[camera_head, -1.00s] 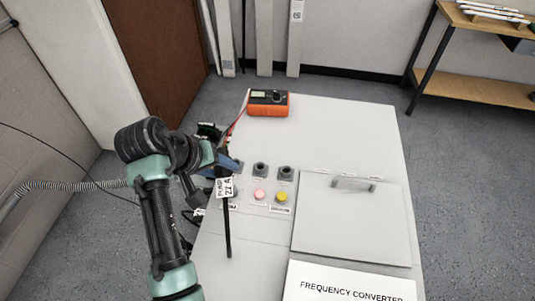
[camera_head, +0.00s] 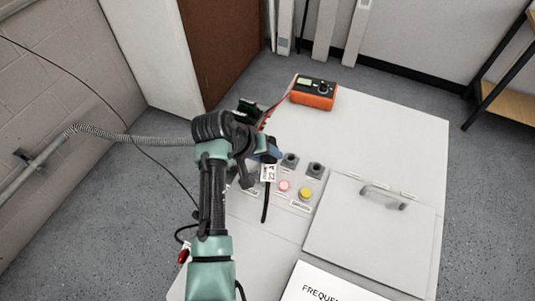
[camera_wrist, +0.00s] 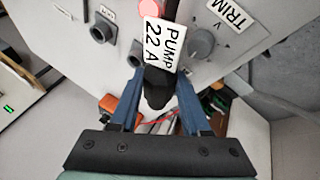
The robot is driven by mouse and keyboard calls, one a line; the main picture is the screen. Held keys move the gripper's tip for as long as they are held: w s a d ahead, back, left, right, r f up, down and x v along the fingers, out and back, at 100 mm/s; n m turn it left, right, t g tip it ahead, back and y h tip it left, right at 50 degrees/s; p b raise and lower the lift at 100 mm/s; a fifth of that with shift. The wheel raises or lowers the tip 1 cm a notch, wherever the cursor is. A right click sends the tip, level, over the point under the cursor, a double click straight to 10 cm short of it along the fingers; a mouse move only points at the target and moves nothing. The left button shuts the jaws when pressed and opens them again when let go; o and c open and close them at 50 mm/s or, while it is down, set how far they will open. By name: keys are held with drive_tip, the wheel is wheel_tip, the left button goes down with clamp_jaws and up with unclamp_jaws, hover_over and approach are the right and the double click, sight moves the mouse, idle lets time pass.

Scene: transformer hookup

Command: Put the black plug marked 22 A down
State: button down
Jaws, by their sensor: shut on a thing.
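The black plug marked PUMP 22 A (camera_wrist: 158,90) sits between the two blue fingers of my gripper (camera_wrist: 160,104), which is shut on it. Its white label (camera_wrist: 160,40) faces the wrist camera. In the head view the label (camera_head: 268,173) hangs just below my gripper (camera_head: 266,155), and a black cable (camera_head: 265,205) hangs down from it. The plug's body is mostly hidden there by my gripper. The plug is held close to the socket panel; I cannot tell whether it touches anything.
The grey panel has black sockets (camera_head: 315,169), a pink button (camera_head: 284,186) and a yellow button (camera_head: 305,193). An orange meter (camera_head: 313,92) stands at the cabinet's back edge. A lid with a handle (camera_head: 370,225) lies to the right. The cabinet top (camera_head: 400,135) behind it is clear.

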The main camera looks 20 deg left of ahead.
drive_tip(key=shift+f, duration=0.2)
drive_tip(key=shift+f, duration=0.15)
drive_tip(key=shift+c, duration=1.8)
unclamp_jaws()
drive_tip(key=shift+r, duration=0.3)
drive_tip(key=v, duration=1.2)
